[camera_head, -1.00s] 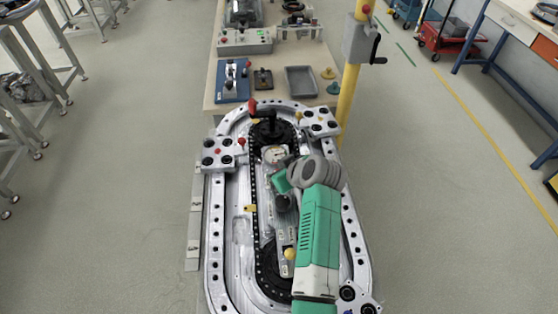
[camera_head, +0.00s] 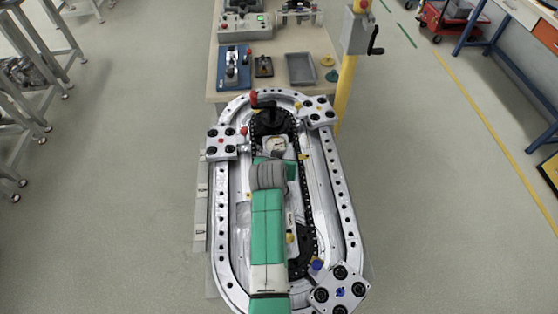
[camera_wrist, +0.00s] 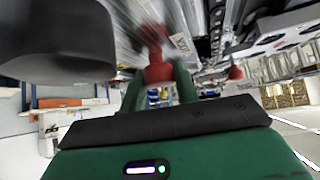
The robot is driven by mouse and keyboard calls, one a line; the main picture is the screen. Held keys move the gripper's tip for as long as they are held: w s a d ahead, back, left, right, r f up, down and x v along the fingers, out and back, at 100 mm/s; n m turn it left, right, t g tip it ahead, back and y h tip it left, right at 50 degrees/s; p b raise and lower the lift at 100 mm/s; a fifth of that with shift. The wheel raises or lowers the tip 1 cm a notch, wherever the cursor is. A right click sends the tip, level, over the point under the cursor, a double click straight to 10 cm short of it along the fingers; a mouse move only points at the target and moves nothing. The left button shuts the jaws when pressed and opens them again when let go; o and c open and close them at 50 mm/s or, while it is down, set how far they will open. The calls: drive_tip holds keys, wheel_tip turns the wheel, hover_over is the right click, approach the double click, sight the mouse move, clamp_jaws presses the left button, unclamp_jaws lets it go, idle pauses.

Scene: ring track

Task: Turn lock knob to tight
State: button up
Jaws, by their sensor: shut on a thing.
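In the wrist view, a red knob (camera_wrist: 155,72) sits between the two green fingers of my gripper (camera_wrist: 158,88). The fingers are shut on it, and the picture beyond is blurred. I take this red knob to be the lock knob, but no tight or loose mark on it can be read. In the head view, my green and grey arm lies along the middle of the oval ring track (camera_head: 222,240). The arm hides my fingers and the held knob there.
Carriages with black rollers stand on the track at the left (camera_head: 222,149), upper right (camera_head: 318,119) and lower right (camera_head: 336,284). A bench (camera_head: 283,88) and a yellow post (camera_head: 346,92) stand beyond.

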drive_tip(key=shift+m+h, duration=0.5)
drive_tip(key=shift+m, duration=0.1)
drive_tip(key=o, duration=1)
drive_tip(key=shift+c, duration=0.2)
drive_tip(key=shift+s+a+r, duration=0.1)
drive_tip(key=shift+s+r, duration=0.1)
drive_tip(key=shift+r, duration=0.15)
drive_tip(key=p+v, duration=0.2)
drive_tip(key=v, duration=0.5)
drive_tip(key=shift+s, duration=0.1)
